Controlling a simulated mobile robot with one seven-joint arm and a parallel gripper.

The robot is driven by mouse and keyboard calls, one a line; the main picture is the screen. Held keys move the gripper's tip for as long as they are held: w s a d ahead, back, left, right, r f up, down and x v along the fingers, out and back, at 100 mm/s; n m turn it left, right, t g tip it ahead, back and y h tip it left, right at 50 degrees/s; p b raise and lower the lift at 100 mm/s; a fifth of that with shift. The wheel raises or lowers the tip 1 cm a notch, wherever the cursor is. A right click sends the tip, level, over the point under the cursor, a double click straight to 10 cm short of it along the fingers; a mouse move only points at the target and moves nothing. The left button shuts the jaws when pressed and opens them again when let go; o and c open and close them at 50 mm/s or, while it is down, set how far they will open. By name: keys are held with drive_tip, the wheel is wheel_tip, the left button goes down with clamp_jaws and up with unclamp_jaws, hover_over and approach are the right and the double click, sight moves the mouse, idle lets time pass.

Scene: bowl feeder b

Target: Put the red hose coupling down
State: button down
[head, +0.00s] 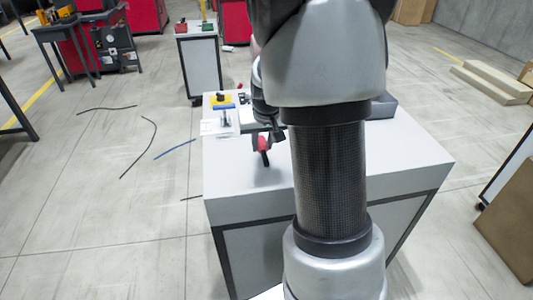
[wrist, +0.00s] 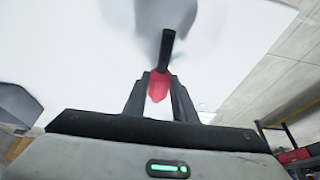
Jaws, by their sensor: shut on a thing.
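The red hose coupling (head: 263,143) has a red body and a black end. My gripper (head: 256,138) is shut on it over the white-topped cabinet (head: 235,180). In the wrist view my gripper's two fingers (wrist: 160,97) close on the red body of the coupling (wrist: 160,86), with its black end pointing away from the gripper. A shadow lies on the white surface beyond the black end. I cannot tell whether the coupling touches the top. My arm covers much of the cabinet in the head view.
A tray with yellow and blue parts (head: 222,112) stands at the cabinet's far left corner. A dark grey block (head: 381,106) sits at the back, partly behind my arm. The cabinet top is bare at front left and at right. Dark hoses lie on the floor at left.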

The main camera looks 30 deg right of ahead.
sight(263, 149)
drive_tip(key=shift+f, duration=1.7)
drive_tip(key=shift+b, duration=0.3)
drive_tip(key=shift+f, duration=0.2)
drive_tip(key=c, duration=1.5)
unclamp_jaws()
drive_tip(key=shift+o, duration=0.2)
